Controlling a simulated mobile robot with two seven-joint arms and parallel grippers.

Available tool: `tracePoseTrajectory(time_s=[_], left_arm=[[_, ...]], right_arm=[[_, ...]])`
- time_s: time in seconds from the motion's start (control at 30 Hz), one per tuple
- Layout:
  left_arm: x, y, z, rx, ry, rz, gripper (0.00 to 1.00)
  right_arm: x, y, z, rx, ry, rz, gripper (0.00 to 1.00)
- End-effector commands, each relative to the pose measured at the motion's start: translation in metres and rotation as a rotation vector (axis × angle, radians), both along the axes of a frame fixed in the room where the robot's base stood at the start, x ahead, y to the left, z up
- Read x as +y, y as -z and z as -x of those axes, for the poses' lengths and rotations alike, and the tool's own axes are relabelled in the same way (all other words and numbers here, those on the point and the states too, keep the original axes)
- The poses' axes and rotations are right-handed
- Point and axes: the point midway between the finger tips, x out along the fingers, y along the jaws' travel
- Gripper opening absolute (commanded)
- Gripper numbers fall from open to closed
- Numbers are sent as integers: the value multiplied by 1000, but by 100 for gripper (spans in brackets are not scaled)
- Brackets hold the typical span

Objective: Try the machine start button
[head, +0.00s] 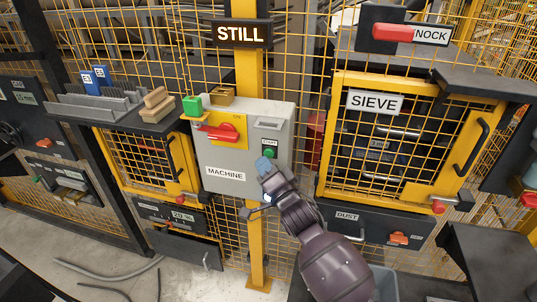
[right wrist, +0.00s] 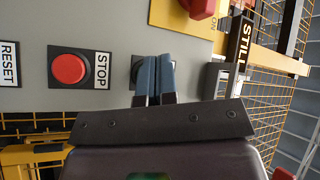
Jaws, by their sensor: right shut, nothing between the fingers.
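The grey machine box (head: 215,155), labelled MACHINE, is mounted on the yellow post. A small green-and-white label (head: 270,144), probably START, sits on its right side, with a green button just below it, partly behind my fingertips. My right gripper (head: 264,164) is shut and empty, its blue fingertips at the box's front face. In the right wrist view the shut blue fingers (right wrist: 154,78) cover most of a round dark-rimmed button (right wrist: 137,70); I cannot tell whether they touch it. The red STOP button (right wrist: 68,68) is beside them. My left gripper is not in view.
A red rotary handle (head: 220,132) sits on a yellow plate on the box. A STILL sign (head: 242,34) hangs above. The SIEVE cage door (head: 325,150) stands close on the right.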

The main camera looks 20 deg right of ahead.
Motion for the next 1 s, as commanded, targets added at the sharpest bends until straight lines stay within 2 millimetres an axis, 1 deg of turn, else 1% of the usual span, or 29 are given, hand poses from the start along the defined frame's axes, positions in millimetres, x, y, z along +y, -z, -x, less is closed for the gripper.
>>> tracePoseTrajectory(time_s=[0.37,0.67,1.0], left_arm=[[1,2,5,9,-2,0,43],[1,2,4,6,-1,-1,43],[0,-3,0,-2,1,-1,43]], right_arm=[[0,0,0,0,0,0,0],[0,0,0,0,0,0,0],[-5,-1,-7,-1,0,0,0]])
